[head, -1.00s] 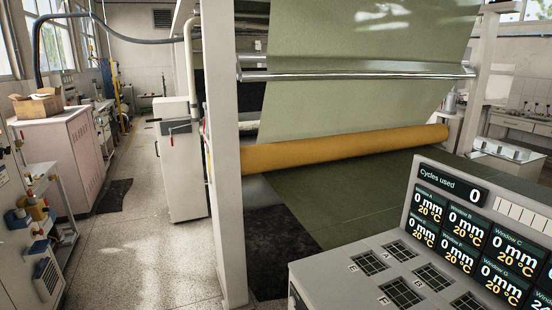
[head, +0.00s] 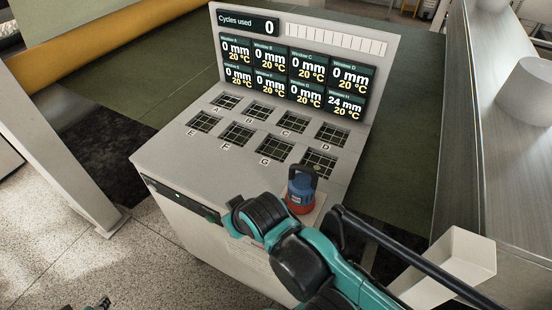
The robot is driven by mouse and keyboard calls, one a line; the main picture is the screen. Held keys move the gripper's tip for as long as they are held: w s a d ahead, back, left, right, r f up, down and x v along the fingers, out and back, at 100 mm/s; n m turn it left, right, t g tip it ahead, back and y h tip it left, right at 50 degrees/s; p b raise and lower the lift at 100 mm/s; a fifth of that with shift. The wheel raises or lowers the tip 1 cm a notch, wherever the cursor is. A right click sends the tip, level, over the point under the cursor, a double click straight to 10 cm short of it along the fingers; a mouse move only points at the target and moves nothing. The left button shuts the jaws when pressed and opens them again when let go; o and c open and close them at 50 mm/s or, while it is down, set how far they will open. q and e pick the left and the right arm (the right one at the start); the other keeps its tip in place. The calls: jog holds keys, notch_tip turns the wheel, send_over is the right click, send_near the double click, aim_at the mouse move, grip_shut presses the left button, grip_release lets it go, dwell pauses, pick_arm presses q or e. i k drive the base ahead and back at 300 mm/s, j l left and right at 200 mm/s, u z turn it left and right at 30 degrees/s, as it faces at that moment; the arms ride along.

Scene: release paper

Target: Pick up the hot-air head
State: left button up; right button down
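The hot-air head (head: 301,192) is a small blue and red tool with a dark loop handle on top. It appears to stand upright on a pale pad at the near right corner of the grey console (head: 175,165). My teal and black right arm reaches in from the lower right, and its links lie in front of and left of the head. I cannot make out its fingertips or whether they touch anything. A small dark piece at the bottom left edge may be part of my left gripper (head: 98,304); its fingers are not clear.
The console top has several gridded windows (head: 238,134). A display panel (head: 300,70) behind them reads zero cycles; window H shows 24 mm, the others 0 mm. A pale post (head: 60,150) stands left. A metal counter (head: 510,140) with a white cylinder (head: 525,90) is right.

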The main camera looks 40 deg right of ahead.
aim_at(301, 199)
jog(key=k+j+z, duration=0.15)
jog(key=j+z, duration=0.15)
jog(key=k+j+z, duration=0.25)
jog(key=z, duration=1.2)
jog(key=j, duration=0.1)
